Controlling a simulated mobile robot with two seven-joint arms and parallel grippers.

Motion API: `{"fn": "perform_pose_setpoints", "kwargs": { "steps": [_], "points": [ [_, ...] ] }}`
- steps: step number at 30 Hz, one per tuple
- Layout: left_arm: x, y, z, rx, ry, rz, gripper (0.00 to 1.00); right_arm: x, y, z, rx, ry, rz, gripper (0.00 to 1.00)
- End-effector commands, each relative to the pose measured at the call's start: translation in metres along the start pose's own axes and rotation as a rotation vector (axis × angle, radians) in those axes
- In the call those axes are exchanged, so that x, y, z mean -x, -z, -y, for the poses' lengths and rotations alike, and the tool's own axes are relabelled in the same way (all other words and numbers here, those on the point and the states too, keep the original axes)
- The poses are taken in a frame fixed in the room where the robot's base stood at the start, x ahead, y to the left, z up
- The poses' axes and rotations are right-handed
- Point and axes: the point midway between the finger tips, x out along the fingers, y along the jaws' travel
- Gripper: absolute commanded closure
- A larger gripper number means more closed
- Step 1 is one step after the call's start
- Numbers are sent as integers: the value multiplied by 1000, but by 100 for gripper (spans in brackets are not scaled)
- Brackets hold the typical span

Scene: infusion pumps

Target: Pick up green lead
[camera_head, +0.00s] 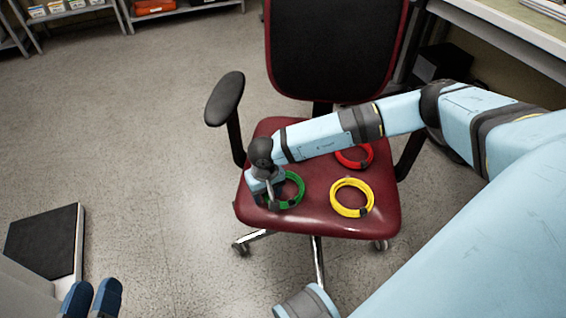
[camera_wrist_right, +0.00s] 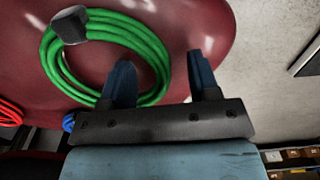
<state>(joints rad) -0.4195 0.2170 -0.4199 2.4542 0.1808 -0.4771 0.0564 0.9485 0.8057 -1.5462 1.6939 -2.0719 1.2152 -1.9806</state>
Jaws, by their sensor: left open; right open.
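The green lead (camera_head: 292,188) is a coiled loop on the left side of the dark red chair seat. It also shows large in the right wrist view (camera_wrist_right: 150,40), with a dark clip (camera_wrist_right: 69,24) on its band. My right gripper (camera_head: 268,198) is open at the left side of the coil. In the right wrist view its fingers (camera_wrist_right: 160,65) stand apart, with part of the green band seen between them. One finger overlaps the coil; I cannot tell whether it is inside the loop or above it. My left gripper (camera_head: 92,300) is open and empty over the floor.
A yellow lead (camera_head: 335,200) lies to the right on the chair seat (camera_head: 310,221). A red lead (camera_head: 367,160) lies behind, partly under my right arm. The chair has a tall backrest (camera_head: 335,50) and a left armrest (camera_head: 225,98). The floor at left is mostly clear.

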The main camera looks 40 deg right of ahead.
Motion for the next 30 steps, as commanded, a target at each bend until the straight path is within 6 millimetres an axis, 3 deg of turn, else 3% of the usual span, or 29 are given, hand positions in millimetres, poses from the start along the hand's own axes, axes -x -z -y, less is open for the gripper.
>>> {"fn": "perform_pose_setpoints", "kwargs": {
  "steps": [5,12,23,26,30],
  "points": [
    [0,1,0,0,0,0,57,0,0,0,0,0,0,44],
    [0,1,0,0,0,0,57,0,0,0,0,0,1,98],
    [0,6,-1,-1,1,-8,57,11,0,0,-1,1,0,100],
    [1,17,-2,-2,4,-40,57,28,0,0,-1,0,0,100],
    [3,36,-6,-1,11,-101,57,66,1,0,0,1,-3,100]
  ]
}}
